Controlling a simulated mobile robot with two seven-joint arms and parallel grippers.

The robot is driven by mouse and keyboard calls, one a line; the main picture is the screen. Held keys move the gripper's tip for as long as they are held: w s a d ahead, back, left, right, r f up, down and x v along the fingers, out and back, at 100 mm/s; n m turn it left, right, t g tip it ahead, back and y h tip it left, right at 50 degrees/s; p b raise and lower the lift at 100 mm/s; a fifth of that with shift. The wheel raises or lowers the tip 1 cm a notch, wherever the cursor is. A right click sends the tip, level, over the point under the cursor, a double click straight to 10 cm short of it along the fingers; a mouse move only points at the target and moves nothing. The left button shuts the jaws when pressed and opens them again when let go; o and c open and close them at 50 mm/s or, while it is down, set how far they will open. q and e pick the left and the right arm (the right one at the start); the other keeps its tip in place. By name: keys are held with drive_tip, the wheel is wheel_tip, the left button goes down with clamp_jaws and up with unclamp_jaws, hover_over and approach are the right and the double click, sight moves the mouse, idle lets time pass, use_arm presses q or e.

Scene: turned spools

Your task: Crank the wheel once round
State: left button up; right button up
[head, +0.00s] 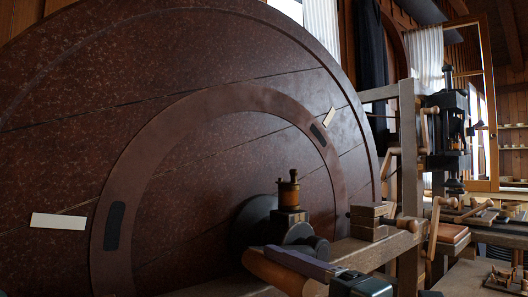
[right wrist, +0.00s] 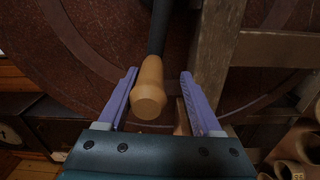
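The large reddish-brown wheel (head: 230,75) fills the left of the head view, with an inner ring, dark patches and pale strips. It also shows behind my gripper in the right wrist view (right wrist: 90,30). A wooden crank handle (right wrist: 149,88) on a dark rod lies between the fingers of my right gripper (right wrist: 160,74). The fingers are open, with gaps on both sides, and the handle is closer to the left-hand finger. In the head view the right gripper (head: 298,262) is beside a wooden cylinder (head: 272,272), apparently this handle. My left gripper is out of view.
A wooden frame post (head: 408,150) and rail (head: 375,250) stand right of the wheel. Small wooden blocks (head: 370,212) rest on the rail. A wood-and-brass fitting (head: 288,190) stands near the dark hub. A black machine (head: 447,130) and a cluttered bench are further right.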

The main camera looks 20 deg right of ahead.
drive_tip(key=w+d+r+m+p, duration=0.3)
drive_tip(key=d+r+m+p, duration=0.4)
drive_tip(key=d+r+m, duration=0.3)
wheel_tip(320, 180, up, 3)
drive_tip(key=m, duration=0.3)
drive_tip(key=shift+w, duration=0.35)
drive_tip(key=shift+s+a+f, duration=0.15)
drive_tip(key=shift+a, duration=0.05)
idle(0.5)
drive_tip(key=b+v, duration=0.1)
drive_tip(key=v, duration=1)
drive_tip(key=shift+b, duration=0.35)
